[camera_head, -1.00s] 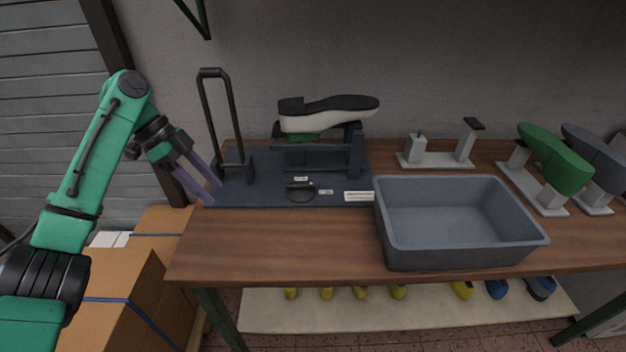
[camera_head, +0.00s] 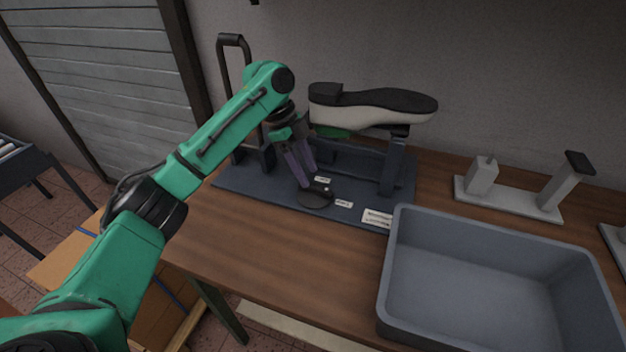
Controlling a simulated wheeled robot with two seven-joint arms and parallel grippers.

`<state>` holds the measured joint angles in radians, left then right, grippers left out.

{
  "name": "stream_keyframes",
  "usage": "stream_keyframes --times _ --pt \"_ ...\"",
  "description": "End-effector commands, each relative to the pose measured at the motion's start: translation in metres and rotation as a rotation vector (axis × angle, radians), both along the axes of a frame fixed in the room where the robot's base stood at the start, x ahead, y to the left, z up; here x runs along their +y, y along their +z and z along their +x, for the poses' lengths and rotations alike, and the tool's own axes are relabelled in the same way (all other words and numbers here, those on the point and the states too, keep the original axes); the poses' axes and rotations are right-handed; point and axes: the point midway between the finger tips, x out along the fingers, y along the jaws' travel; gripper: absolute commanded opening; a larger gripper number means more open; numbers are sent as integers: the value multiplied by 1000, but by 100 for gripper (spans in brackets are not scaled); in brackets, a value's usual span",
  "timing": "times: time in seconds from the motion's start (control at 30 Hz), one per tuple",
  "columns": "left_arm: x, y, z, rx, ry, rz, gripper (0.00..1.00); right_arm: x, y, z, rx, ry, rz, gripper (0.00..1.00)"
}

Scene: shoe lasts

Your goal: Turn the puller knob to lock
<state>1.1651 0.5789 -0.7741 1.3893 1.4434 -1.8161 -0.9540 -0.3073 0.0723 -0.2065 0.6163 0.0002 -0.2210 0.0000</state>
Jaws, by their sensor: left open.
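The puller is a dark blue-grey base (camera_head: 352,209) with a tall black lever handle (camera_head: 231,41) and a black-and-white shoe (camera_head: 372,108) held sole up on its stand. The round dark knob (camera_head: 315,199) lies on the base's front part, between small white labels. My left gripper (camera_head: 306,184) points down just above the knob, its two purple fingers apart. Its fingertips overlap the knob's far edge in the picture; I cannot tell whether they touch it. My right gripper is out of view.
A grey bin (camera_head: 405,270) stands on the wooden table (camera_head: 240,232) to the right of the base. A light grey last holder (camera_head: 510,198) stands behind it. The table's front left is clear. Cardboard boxes stand below at the left.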

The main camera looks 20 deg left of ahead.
Motion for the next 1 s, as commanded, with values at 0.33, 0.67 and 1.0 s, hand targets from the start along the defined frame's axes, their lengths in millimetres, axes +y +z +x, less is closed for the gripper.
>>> stream_keyframes --times 0.33,0.67,1.0 --pt "-14 -33 -1 -2 1 0 54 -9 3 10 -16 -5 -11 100" --pt "-13 -33 -1 -1 0 -1 0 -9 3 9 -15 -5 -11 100" --pt "-13 -31 -2 2 30 -2 0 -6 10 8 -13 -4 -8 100"
